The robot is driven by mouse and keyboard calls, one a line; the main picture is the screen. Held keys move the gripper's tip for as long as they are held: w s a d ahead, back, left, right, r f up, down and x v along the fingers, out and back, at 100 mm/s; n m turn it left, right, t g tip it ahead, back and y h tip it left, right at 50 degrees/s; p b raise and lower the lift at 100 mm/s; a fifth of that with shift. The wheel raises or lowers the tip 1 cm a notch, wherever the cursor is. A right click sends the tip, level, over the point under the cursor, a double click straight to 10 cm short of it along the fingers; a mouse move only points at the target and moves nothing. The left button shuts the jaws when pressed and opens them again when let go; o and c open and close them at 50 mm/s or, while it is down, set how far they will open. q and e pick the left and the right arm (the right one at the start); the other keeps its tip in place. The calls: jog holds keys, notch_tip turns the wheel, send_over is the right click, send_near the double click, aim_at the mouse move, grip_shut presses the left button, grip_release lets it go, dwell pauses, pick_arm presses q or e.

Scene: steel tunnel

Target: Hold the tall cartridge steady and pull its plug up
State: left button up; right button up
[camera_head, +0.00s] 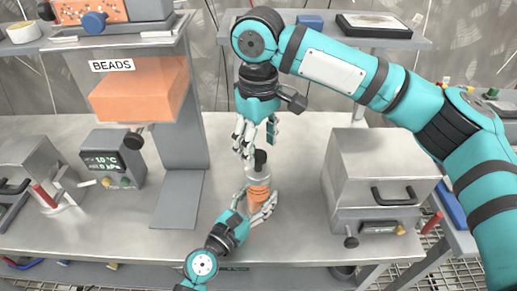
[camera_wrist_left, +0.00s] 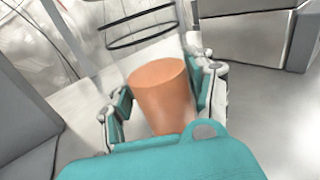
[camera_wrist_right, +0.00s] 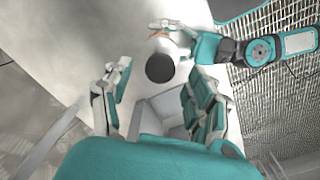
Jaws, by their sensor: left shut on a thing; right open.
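The tall cartridge (camera_head: 259,192) stands upright on the steel bench, with an orange body and a pale upper part. Its dark plug (camera_head: 260,157) sits at the top; it shows as a dark round top in the right wrist view (camera_wrist_right: 160,68). My left gripper (camera_head: 254,203) is shut around the orange body, which fills the space between its fingers in the left wrist view (camera_wrist_left: 160,95). My right gripper (camera_head: 249,146) is open and empty, just above and slightly left of the plug in the head view. Its fingers point down and partly overlap the plug's surroundings.
A grey steel box (camera_head: 378,170) with a black handle stands to the right. A post with an orange BEADS hopper (camera_head: 142,90) and a small display unit (camera_head: 112,158) stand to the left. A shelf (camera_head: 400,42) runs behind. Bare bench (camera_head: 300,215) lies right of the cartridge.

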aim_at(258, 154)
notch_tip(258, 154, up, 10)
dwell(0.3)
jog(key=shift+f, duration=0.1)
pick_arm(q)
jog(key=o, duration=1.4)
